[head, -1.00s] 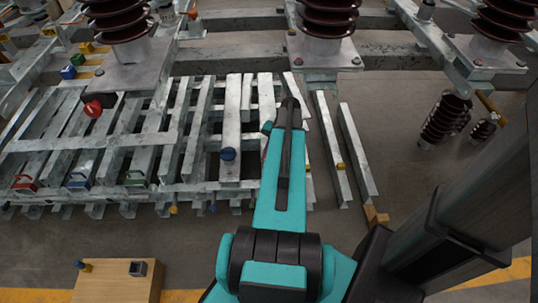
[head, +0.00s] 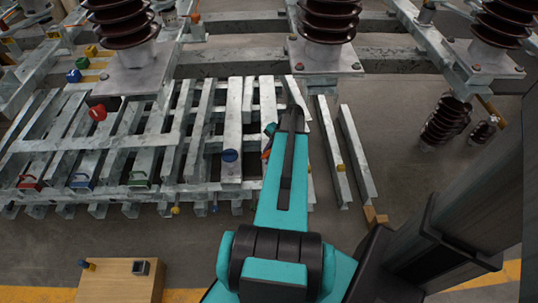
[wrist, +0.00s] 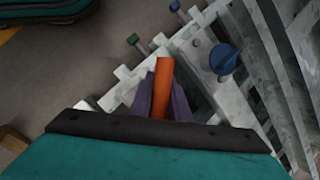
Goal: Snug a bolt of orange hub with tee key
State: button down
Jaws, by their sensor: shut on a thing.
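My gripper (wrist: 162,80) shows in the wrist view with its two dark purple fingers shut on an orange bar (wrist: 163,68). The bar may be part of the tee key, but its far end and any cross handle are hidden. In the head view a small orange piece (head: 267,153) shows at the left of my forearm, and my fingers are hidden behind the arm. I cannot make out the orange hub or its bolts for certain. A blue round knob (head: 229,155) stands on the grey frame left of my arm, and shows in the wrist view (wrist: 223,59).
Galvanised slatted frames (head: 150,193) fill the left and middle. Brown ribbed insulators (head: 328,20) stand behind. A red knob (head: 97,112) is at the left, and several coloured handles line the front. A wooden box (head: 118,282) stands front left.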

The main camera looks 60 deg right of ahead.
jog(key=m, duration=0.1)
jog(key=m+p, duration=0.1)
jog(key=m+t+h, duration=0.1)
jog(key=m, duration=0.1)
jog(key=shift+w+d, duration=0.25)
jog(key=shift+w, duration=0.15)
notch_tip(320, 180, up, 7)
jog(key=p, duration=0.5)
dwell(0.5)
jog(key=shift+d, duration=0.1)
